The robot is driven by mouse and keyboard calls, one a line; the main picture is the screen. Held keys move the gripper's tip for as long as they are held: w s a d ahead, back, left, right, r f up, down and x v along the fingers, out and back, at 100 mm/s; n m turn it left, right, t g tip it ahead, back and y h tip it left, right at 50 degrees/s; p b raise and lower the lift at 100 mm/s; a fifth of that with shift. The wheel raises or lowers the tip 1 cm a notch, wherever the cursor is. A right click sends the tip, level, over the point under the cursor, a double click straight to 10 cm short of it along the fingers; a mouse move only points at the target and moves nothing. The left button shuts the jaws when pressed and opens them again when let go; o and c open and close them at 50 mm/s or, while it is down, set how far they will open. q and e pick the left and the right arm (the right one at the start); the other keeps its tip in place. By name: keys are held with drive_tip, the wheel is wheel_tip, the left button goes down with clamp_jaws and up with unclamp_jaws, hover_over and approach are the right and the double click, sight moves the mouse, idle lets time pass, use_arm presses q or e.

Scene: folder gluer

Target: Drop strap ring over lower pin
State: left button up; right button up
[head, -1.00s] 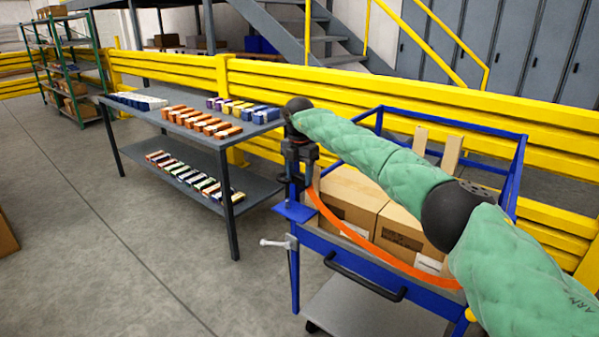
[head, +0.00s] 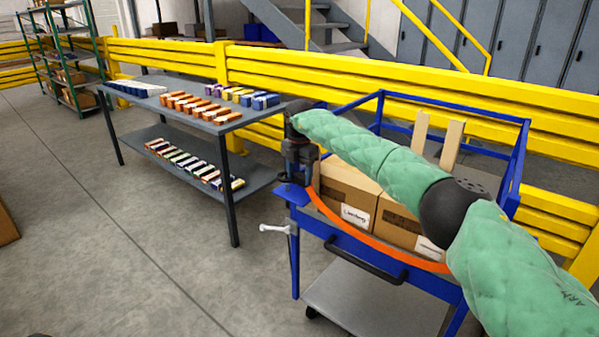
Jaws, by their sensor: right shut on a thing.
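My right gripper (head: 303,178) points down at the near left corner of the blue cart (head: 345,243), shut on the end of an orange strap (head: 365,238). The strap sags from the gripper across the cart's front, passing in front of the cardboard boxes, to the right, where my right arm hides its far end. A small blue plate (head: 291,194) sticks out at the cart's corner just under the gripper. My left gripper is not in view.
Cardboard boxes (head: 347,200) and two upright wooden boards (head: 450,145) stand in the cart. A two-level table (head: 190,112) with small packs stands left. Floor in front is clear.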

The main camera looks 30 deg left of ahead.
sight(300, 185)
drive_tip(key=shift+f, duration=0.15)
drive_tip(key=shift+f+b, duration=1.05)
drive_tip(key=shift+f, duration=1.1)
drive_tip(key=o, duration=1.1)
drive_tip(key=shift+r, duration=3.9)
